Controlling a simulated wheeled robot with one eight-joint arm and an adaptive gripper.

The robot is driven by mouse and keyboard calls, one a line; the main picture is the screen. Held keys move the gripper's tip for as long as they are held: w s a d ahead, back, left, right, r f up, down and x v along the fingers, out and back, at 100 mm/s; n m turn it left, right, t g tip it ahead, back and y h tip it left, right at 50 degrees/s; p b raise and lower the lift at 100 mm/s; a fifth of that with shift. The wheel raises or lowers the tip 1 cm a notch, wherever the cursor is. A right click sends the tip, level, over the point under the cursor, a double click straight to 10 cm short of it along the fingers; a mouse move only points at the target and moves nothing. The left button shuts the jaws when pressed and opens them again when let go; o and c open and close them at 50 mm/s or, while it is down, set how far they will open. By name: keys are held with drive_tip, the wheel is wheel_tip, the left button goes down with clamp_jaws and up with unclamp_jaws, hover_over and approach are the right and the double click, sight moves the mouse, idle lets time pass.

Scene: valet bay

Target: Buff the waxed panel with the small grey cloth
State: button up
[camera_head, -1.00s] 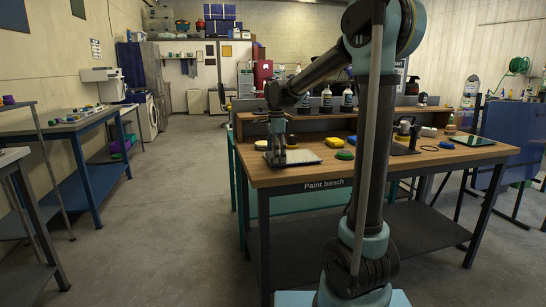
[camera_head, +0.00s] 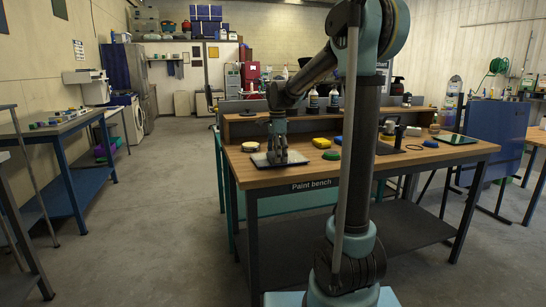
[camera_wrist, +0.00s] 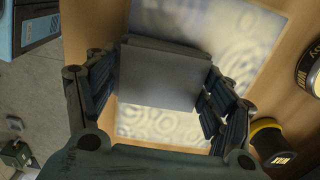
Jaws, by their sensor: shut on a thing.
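The small grey cloth (camera_wrist: 160,75) shows in the wrist view as a flat grey block between my fingers. My gripper (camera_head: 278,157) is shut on it, low over the panel on the paint bench. The waxed panel (camera_wrist: 205,25) is pale and shiny with swirl marks, and lies under the cloth. In the head view the panel (camera_head: 299,158) lies flat near the bench's front left corner, partly hidden by my gripper. I cannot tell whether the cloth touches it.
The paint bench (camera_head: 420,155) holds a round pale tin (camera_head: 250,146) left of the panel, with a yellow block (camera_head: 321,143) and a green round pad (camera_head: 332,155) to its right. Bottles (camera_head: 314,101) stand on the raised back shelf. A dark tin with a yellow rim (camera_wrist: 268,126) is near my fingers.

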sight(264, 156)
drive_tip(key=shift+w+d, duration=0.55)
drive_tip(key=shift+d, duration=1.4)
drive_tip(key=shift+w+d, duration=0.6)
drive_tip(key=shift+d, duration=1.3)
drive_tip(key=shift+w+d, duration=0.55)
drive_tip(key=shift+d, duration=1.4)
drive_tip(key=shift+s+a, duration=0.95)
drive_tip(key=shift+a, duration=2.25)
drive_tip(key=shift+s+a, duration=0.9)
drive_tip(key=shift+a, duration=2.25)
drive_tip(key=shift+s+a, duration=0.95)
drive_tip(key=shift+a, duration=2.25)
drive_tip(key=shift+w+a, duration=0.3)
drive_tip(key=shift+w, duration=0.65)
drive_tip(key=shift+w+a, duration=0.25)
drive_tip(key=shift+w, duration=0.7)
drive_tip(key=shift+w+a, duration=0.2)
drive_tip(key=shift+w, duration=0.7)
drive_tip(key=shift+w+a, duration=0.2)
drive_tip(key=shift+w, duration=0.7)
drive_tip(key=shift+w+d, duration=0.2)
drive_tip(key=shift+d, duration=0.45)
drive_tip(key=shift+w+d, duration=0.2)
drive_tip(key=shift+d, duration=0.5)
drive_tip(key=shift+w+d, duration=0.2)
drive_tip(key=shift+d, duration=0.45)
